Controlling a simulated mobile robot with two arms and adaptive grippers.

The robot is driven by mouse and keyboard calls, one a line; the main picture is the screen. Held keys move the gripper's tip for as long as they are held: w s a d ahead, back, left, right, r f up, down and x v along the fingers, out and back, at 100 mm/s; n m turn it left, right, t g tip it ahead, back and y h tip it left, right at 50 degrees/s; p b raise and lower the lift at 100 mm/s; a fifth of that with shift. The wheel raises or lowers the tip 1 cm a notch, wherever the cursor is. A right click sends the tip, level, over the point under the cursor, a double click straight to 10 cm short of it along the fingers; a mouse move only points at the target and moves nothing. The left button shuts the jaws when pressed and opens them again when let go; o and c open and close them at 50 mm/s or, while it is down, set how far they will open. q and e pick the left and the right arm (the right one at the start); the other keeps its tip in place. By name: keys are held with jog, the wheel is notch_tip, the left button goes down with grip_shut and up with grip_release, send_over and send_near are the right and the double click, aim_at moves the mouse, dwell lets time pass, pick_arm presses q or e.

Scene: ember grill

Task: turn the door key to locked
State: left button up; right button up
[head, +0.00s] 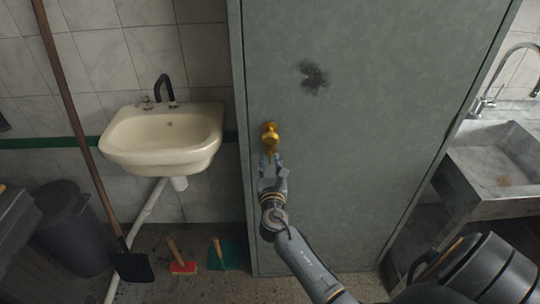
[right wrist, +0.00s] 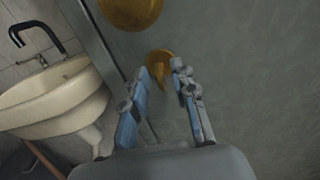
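The grey-green door (head: 350,130) fills the middle of the head view. A round brass knob (head: 269,128) sits near its left edge; it also shows at the top of the right wrist view (right wrist: 130,10). A smaller brass piece, apparently the key (right wrist: 160,62), is just below the knob. My right gripper (head: 271,158) points up at it from below. In the right wrist view its two fingers (right wrist: 162,72) stand apart, with the brass piece at and beyond the gap between the tips. I cannot tell whether they touch it. My left gripper is not in view.
A cream washbasin (head: 160,140) hangs left of the door. A long-handled tool (head: 90,150) leans there, beside a dark bin (head: 72,225). A red brush (head: 182,266) and a green dustpan (head: 225,255) are on the floor. A stone sink (head: 495,165) stands to the right.

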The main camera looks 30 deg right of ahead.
jog(key=shift+x, duration=1.15)
grip_shut()
